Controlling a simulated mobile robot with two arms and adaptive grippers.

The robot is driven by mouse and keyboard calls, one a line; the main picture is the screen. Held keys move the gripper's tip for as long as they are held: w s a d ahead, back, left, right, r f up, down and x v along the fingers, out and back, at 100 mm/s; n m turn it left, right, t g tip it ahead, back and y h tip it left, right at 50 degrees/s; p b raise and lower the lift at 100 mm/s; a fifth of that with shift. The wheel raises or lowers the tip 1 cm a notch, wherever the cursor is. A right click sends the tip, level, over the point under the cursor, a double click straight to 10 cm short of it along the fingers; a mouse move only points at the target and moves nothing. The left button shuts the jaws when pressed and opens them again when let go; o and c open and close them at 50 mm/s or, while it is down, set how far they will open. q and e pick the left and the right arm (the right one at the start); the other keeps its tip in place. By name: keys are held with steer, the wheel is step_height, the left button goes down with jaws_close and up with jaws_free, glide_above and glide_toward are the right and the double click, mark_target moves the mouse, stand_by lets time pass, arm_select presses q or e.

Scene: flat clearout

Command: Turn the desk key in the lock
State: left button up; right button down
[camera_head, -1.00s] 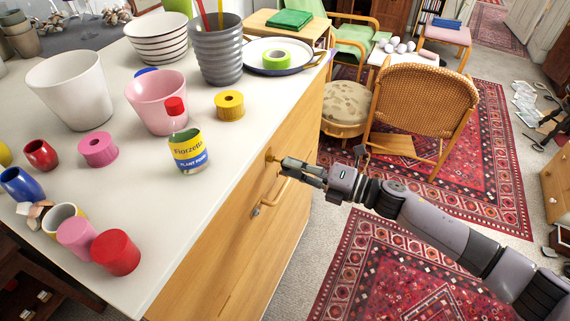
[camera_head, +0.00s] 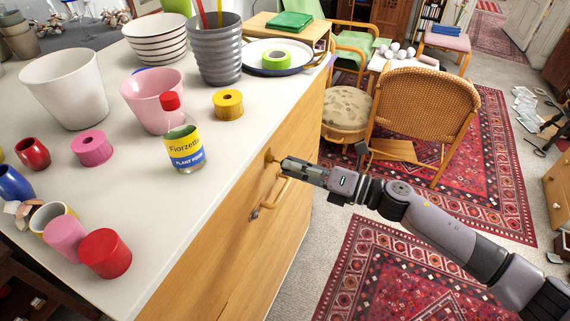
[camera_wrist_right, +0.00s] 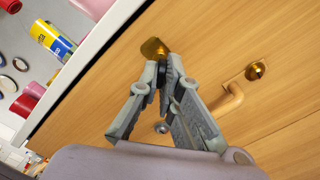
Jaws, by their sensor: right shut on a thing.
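The brass desk key (camera_head: 270,156) is at the upper part of the wooden desk front (camera_head: 237,240), just under the white top. It also shows in the right wrist view (camera_wrist_right: 154,47), with its flat head seen between and beyond my fingertips. My right gripper (camera_head: 284,164) is shut on the key, reaching in from the right; its two fingers meet close together in the right wrist view (camera_wrist_right: 163,82). The lock itself is hidden behind the key and fingertips. My left gripper is in neither view.
A wooden drawer handle (camera_head: 271,197) with brass mounts sits just below the key, close to my right gripper. A wicker chair (camera_head: 420,105) stands behind my right arm.

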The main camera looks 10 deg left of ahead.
steer(key=n+b, duration=0.2)
steer(key=n, duration=0.1)
steer(key=shift+b, duration=0.35)
steer(key=n+b, duration=0.3)
steer(key=shift+n, duration=0.4)
stand_by(0.3)
